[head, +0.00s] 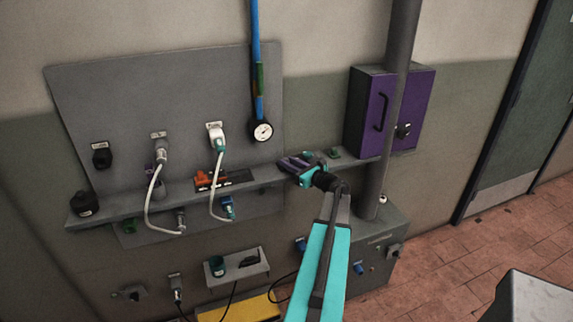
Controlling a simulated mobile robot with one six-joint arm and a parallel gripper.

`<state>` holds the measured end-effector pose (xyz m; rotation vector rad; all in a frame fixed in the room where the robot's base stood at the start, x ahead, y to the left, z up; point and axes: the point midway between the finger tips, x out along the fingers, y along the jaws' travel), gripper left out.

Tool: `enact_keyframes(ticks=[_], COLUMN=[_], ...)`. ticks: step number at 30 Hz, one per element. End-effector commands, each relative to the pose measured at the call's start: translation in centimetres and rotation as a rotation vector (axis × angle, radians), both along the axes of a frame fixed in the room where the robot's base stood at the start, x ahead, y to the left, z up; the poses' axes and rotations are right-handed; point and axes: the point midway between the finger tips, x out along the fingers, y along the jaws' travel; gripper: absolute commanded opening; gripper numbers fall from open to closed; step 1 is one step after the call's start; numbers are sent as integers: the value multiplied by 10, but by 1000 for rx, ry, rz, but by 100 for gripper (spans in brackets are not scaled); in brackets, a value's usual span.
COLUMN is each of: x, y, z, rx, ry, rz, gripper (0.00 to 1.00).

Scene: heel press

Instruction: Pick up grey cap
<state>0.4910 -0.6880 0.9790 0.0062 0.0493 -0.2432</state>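A dark round cap-like piece (84,204) sits at the left end of the grey wall shelf (128,207). It looks dark grey or black, and I cannot tell for sure that it is the grey cap. My gripper (291,163), with a teal body and dark purple parts in front, is over the right part of the shelf, far to the right of that piece. The fingers are small and blend with the shelf, so their gap and anything between them cannot be made out.
White cables with plugs (217,136) hang before the panel. An orange piece (208,178) stands mid-shelf. A blue hose with a gauge (262,131) hangs above. A grey pipe (393,105) and purple box (365,110) are right of my gripper. A lower tray (240,275) holds small items.

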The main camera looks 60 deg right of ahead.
Motion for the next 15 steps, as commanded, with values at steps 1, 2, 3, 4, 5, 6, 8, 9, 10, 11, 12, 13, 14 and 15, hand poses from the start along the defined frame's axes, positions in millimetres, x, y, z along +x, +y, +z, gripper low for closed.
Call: enact_keyframes(ticks=[1, 2, 3, 4, 5, 6, 8, 9, 10, 11, 12, 13, 14, 15], x=[0, 0, 0, 0, 0, 0, 0, 0, 0, 0, 0, 0, 0, 1], y=[0, 0, 0, 0, 0, 0, 0, 0, 0, 0, 0, 0, 0, 0], z=[0, 0, 0, 0, 0, 0, 0, 0, 0, 0, 0, 1, 1, 2], rx=[0, 0, 0, 0, 0, 0, 0, 0, 0, 0, 0, -1, -1, -1], ry=[0, 0, 0, 0, 0, 0, 0, 0, 0, 0, 0, 0, 0, 0], rz=[0, 0, 0, 0, 0, 0, 0, 0, 0, 0, 0, 1, 1, 1], gripper=[12, 7, 0, 0, 0, 0, 0, 0, 0, 0, 0, 0, 0, 0])
